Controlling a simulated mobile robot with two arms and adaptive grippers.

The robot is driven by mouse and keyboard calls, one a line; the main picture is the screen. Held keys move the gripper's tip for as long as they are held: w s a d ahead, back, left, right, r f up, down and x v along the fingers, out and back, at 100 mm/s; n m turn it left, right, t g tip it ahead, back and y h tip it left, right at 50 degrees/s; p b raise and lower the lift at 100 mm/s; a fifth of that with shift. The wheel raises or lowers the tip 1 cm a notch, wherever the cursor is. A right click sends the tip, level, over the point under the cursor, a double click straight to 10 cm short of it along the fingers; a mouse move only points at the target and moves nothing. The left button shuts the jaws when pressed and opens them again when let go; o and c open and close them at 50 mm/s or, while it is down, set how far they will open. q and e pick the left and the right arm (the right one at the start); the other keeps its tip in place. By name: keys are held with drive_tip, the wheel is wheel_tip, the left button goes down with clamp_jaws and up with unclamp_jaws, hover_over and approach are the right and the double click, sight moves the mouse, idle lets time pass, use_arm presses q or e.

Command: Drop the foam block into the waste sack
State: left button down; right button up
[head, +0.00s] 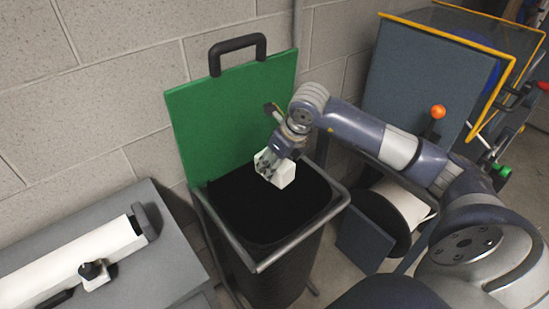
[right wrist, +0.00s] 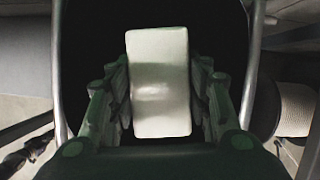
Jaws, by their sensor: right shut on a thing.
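The white foam block (head: 281,173) is held over the mouth of the black waste sack (head: 250,215). My right gripper (head: 270,164) is shut on the block. In the right wrist view, the foam block (right wrist: 160,85) sits between both fingers of the right gripper (right wrist: 160,100), with the dark inside of the sack behind it. The sack hangs in a grey metal frame (head: 303,240) with an upright green lid (head: 230,115) behind it. The block appears above the opening, towards its back right. The sack's bottom is too dark to see. My left gripper is not in view.
A grey bench (head: 165,265) with a long white roll or bar (head: 70,262) stands at the left. A block wall (head: 120,90) is behind. At the right are a yellow-edged panel unit (head: 415,85) and a white reel (head: 402,203) near the floor.

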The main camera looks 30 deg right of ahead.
drive_tip(key=shift+s+f, duration=0.1)
drive_tip(key=shift+f, duration=0.6)
drive_tip(key=o, duration=1)
drive_tip(key=shift+c, duration=0.2)
drive_tip(key=v, duration=1.2)
drive_tip(key=shift+s, duration=0.1)
drive_tip(key=shift+f, duration=0.1)
